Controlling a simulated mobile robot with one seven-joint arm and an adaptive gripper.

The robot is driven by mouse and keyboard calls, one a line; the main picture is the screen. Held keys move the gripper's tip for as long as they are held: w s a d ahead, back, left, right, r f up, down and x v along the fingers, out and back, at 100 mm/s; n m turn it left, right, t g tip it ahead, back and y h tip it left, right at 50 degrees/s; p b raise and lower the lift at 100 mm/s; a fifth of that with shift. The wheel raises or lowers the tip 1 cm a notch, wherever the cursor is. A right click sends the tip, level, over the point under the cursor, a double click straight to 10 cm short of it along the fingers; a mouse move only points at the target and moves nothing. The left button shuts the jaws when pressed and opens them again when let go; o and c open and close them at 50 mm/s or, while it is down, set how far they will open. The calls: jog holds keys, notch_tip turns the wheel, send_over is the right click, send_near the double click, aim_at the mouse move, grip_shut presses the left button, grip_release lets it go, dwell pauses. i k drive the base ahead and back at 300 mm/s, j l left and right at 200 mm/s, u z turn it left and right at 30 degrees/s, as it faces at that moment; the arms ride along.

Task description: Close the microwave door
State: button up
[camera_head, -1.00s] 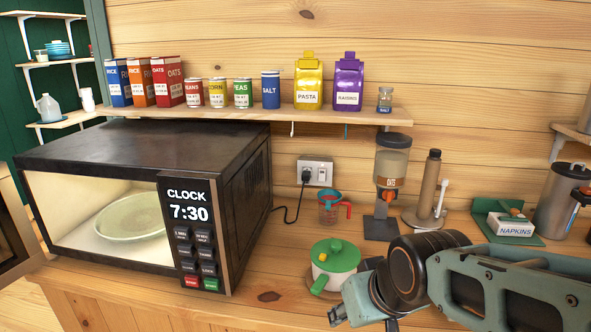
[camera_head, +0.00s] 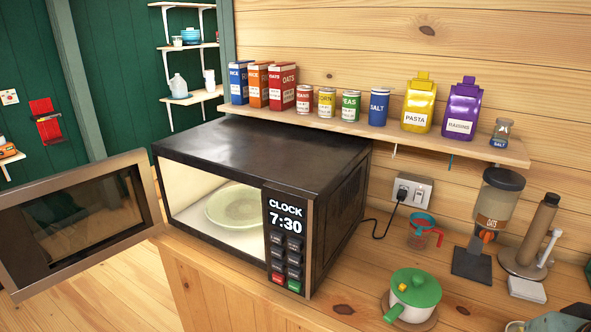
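The microwave (camera_head: 265,158) is a dark box on the wooden counter, with a clock panel reading 7:30 at its front right. Its door (camera_head: 75,225) is wide open, swung out to the left from the left side of the front, with a dark window in a metal-coloured frame. The lit cavity shows a pale green plate (camera_head: 236,207) inside. Part of my arm (camera_head: 560,322) shows at the bottom right corner. My gripper's fingers cannot be made out there, and it is well apart from the door.
A white pot with a green lid (camera_head: 412,297) stands on the counter right of the microwave. A measuring cup (camera_head: 422,230) and an oats dispenser (camera_head: 492,225) stand behind it. A shelf (camera_head: 380,135) with boxes, cans and bags runs above. Open floor lies below the door.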

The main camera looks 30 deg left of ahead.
aim_at(73, 220)
jog(key=u, duration=2.4)
jog(key=i+j+u, duration=0.15)
jog(key=u, duration=0.35)
jog(key=i+u, duration=0.2)
jog(key=u, duration=0.3)
jog(key=i, duration=1.8)
jog(key=i+j, duration=0.1)
jog(key=i, duration=1.75)
jog(key=i+z, duration=0.1)
jog(key=z, duration=0.65)
jog(key=i+z, duration=0.15)
jog(key=z, duration=1.55)
